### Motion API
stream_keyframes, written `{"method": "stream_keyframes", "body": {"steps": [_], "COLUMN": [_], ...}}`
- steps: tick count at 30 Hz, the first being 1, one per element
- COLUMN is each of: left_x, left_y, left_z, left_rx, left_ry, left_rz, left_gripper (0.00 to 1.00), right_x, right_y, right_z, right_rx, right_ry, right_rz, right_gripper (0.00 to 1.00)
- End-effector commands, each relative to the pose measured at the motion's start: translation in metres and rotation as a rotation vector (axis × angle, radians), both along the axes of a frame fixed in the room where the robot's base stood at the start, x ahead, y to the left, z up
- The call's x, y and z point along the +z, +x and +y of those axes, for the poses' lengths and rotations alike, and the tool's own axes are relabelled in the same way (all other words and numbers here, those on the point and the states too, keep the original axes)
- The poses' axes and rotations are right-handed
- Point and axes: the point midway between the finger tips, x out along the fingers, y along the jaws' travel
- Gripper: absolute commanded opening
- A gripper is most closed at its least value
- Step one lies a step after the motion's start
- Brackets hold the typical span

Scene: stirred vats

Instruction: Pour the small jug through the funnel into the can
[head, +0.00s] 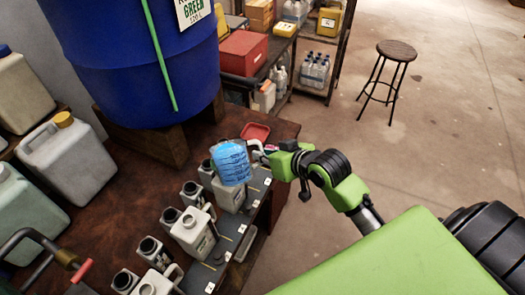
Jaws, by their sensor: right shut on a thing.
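My right gripper (258,153) comes in from the right and is shut on the small jug (230,163), a see-through vessel with blue contents and dark markings on its side. The gripper holds it from its right side. The jug hangs over a grey can (229,197) near the far end of a row and hides the top of that can. I cannot make out a funnel; one may be hidden behind the jug. I cannot tell whether anything flows from the jug. My left gripper is not in view.
More grey cans (195,234) and small dark-mouthed containers (150,249) line the dark wooden bench (110,235). A red tray (256,131) lies beyond the jug. A large blue drum (135,60) stands at the back left. A stool (396,50) stands on open floor.

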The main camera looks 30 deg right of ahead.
Motion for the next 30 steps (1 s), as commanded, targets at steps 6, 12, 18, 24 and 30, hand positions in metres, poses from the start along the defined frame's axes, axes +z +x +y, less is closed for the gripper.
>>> {"method": "stream_keyframes", "body": {"steps": [6, 12, 18, 24, 30], "left_x": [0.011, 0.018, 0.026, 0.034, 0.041], "left_y": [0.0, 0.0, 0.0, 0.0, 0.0], "left_z": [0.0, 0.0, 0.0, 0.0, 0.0], "left_rx": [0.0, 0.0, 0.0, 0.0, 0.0], "left_ry": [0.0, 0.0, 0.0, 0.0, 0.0], "left_rz": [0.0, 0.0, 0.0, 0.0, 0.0], "left_gripper": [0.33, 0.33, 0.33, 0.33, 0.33], "right_x": [0.004, 0.005, 0.005, 0.005, 0.005], "right_y": [0.001, 0.0, 0.0, 0.0, 0.0], "right_z": [0.0, 0.0, 0.0, 0.0, 0.0], "right_rx": [0.0, 0.0, 0.0, 0.0, 0.0], "right_ry": [0.002, 0.004, 0.006, 0.008, 0.009], "right_rz": [0.035, 0.07, 0.11, 0.149, 0.194], "right_gripper": [0.0, 0.0, 0.0, 0.0, 0.0]}}
